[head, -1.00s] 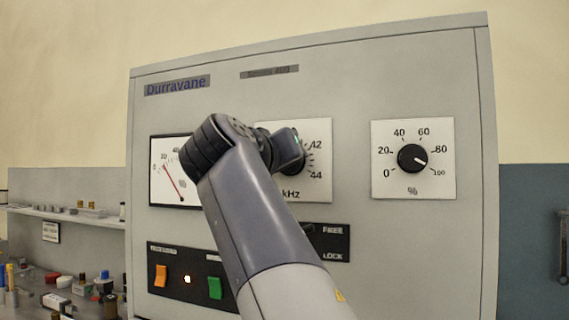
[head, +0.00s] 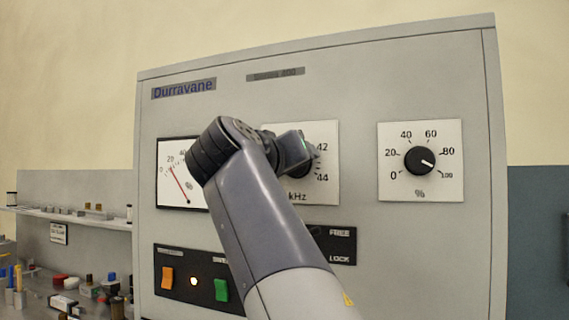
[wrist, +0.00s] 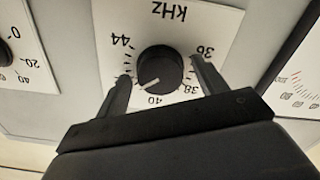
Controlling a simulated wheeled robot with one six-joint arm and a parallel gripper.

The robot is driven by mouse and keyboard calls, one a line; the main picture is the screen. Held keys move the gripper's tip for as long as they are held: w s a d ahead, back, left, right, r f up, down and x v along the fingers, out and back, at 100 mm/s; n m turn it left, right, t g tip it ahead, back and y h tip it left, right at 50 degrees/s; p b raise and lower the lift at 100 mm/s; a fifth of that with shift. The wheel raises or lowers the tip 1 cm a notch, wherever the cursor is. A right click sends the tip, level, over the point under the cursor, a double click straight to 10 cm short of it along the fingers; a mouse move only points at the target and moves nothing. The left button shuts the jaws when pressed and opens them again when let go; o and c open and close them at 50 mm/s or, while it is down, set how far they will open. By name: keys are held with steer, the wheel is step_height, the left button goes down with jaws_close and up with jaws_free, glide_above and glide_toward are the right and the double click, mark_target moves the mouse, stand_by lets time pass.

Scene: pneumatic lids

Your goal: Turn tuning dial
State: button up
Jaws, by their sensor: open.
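The tuning dial is a round black knob (wrist: 160,67) on a white kHz plate (wrist: 218,20), upside down in the wrist view. Its white pointer mark points to the lower left, between 40 and the finger-covered part of the scale. My gripper (wrist: 160,72) is open, with one finger on either side of the knob. I cannot tell whether either finger touches it. In the head view my arm hides most of the knob and the left part of the kHz plate (head: 328,190).
A percent knob (head: 419,160) is to the right, a needle meter (head: 178,188) to the left. Below are an orange switch (head: 167,278), a lit lamp (head: 193,282), a green switch (head: 221,290) and a FREE/LOCK plate (head: 343,246), its lever mostly hidden. A cluttered bench stands at far left.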

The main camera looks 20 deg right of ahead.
steer(key=b+v, duration=0.1)
steer(key=v, duration=0.9)
steer(key=shift+s+a, duration=0.2)
stand_by(0.4)
steer(key=p+x, duration=0.1)
steer(key=x, duration=0.9)
steer(key=shift+w+d, duration=0.3)
